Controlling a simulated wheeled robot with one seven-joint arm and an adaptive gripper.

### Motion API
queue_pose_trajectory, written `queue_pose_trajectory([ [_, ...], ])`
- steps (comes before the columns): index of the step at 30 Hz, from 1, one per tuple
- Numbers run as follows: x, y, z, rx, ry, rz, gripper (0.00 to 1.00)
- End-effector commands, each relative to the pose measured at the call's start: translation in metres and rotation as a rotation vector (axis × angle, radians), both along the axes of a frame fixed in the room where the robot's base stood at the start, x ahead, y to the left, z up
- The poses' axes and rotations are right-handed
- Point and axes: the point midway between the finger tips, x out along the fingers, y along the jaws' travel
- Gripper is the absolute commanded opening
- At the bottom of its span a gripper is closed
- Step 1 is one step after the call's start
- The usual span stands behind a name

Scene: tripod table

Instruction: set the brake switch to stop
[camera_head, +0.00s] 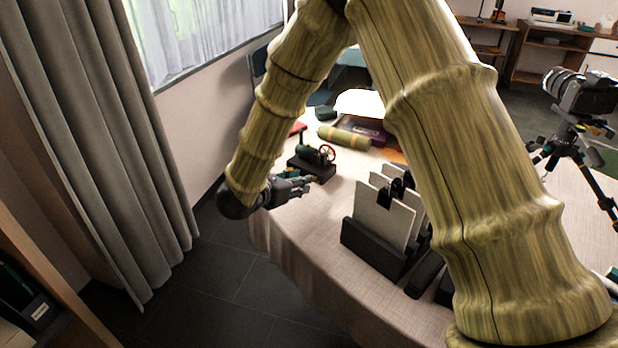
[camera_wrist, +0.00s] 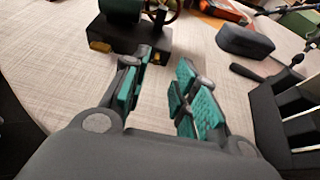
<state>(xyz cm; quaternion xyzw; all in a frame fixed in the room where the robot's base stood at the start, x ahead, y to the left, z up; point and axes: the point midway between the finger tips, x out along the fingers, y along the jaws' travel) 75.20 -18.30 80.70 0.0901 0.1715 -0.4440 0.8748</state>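A small dark machine (camera_head: 311,168) with a red spoked wheel (camera_head: 327,153) stands on the cloth-covered table (camera_head: 338,198). In the wrist view its black base (camera_wrist: 128,38) is ahead of the fingers at the upper left, with a yellowish piece at each end of the near face. I cannot tell which part, if any, is the brake switch; the machine's top is cut off there. My gripper (camera_wrist: 160,85) is open and empty, its teal-padded fingers apart over bare cloth. In the head view my gripper (camera_head: 292,186) is just in front of the machine, apparently not touching it.
A dark rack (camera_head: 372,245) holding pale panels stands right of my gripper; black slats show at the wrist view's right edge. A dark rounded object (camera_wrist: 245,42) lies beyond the fingers. A patterned roll (camera_head: 344,136) lies behind the machine. A camera on a tripod (camera_head: 570,135) stands far right.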

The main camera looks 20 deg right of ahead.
Motion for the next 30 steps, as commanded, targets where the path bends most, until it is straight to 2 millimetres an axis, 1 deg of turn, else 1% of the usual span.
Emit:
queue_pose_trajectory([
  [3,0.012,-0.015,-0.011,0.0,0.003,-0.001,0.29],
  [10,0.029,-0.036,-0.022,-0.001,0.003,0.001,0.29],
  [16,0.036,-0.043,-0.026,-0.001,0.003,0.004,0.29],
  [25,0.037,-0.044,-0.027,-0.001,0.003,0.004,0.29],
  [26,0.037,-0.044,-0.027,-0.001,0.003,0.004,0.25],
  [27,0.037,-0.044,-0.027,-0.001,0.003,0.004,0.18],
  [30,0.037,-0.044,-0.027,-0.001,0.003,0.004,0.0],
])
